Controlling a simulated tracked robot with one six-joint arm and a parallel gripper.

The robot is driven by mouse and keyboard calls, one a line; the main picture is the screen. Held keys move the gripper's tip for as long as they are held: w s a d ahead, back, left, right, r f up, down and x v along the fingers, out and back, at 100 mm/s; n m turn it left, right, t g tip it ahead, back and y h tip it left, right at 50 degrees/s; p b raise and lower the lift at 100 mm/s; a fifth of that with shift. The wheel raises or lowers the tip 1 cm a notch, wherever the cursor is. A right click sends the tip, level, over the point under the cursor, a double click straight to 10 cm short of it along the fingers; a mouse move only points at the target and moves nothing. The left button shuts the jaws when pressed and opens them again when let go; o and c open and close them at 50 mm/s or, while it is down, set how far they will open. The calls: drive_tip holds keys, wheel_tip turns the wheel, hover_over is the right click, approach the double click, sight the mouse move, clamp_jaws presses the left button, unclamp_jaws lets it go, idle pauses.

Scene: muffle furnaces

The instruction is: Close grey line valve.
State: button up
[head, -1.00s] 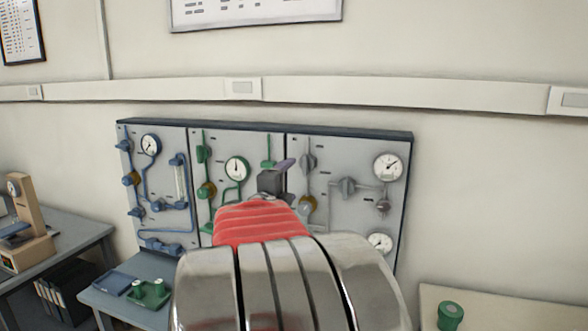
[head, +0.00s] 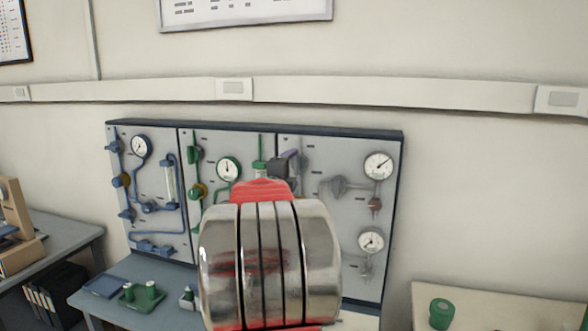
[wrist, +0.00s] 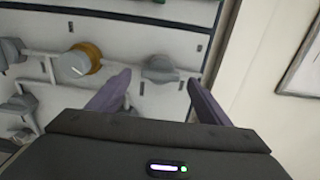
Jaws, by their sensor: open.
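The grey line runs on the right panel (head: 318,152) of the wall board, with grey pipes and fittings. In the wrist view a grey valve knob (wrist: 160,68) near the panel's top edge lies ahead of the gap between my fingers. A second grey knob with a yellow-brown ring (wrist: 82,62) sits to its left. My gripper (wrist: 155,92) is open, with nothing between its fingers; I cannot tell how far they are from the knob. In the head view my gripper (head: 288,160) is in front of the panel's upper left, and my arm hides that valve.
Grey-line gauges (head: 378,165) sit at the panel's right. The middle panel has green lines (head: 228,168), the left one blue (head: 138,147). A desk with a green tray (head: 143,300) stands below; a table with a green roll (head: 441,313) is at right.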

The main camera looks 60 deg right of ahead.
sight(297, 164)
drive_tip(key=shift+w+d, duration=0.2)
drive_tip(key=shift+d, duration=1.15)
drive_tip(key=shift+c, duration=0.5)
drive_tip(key=c, duration=0.9)
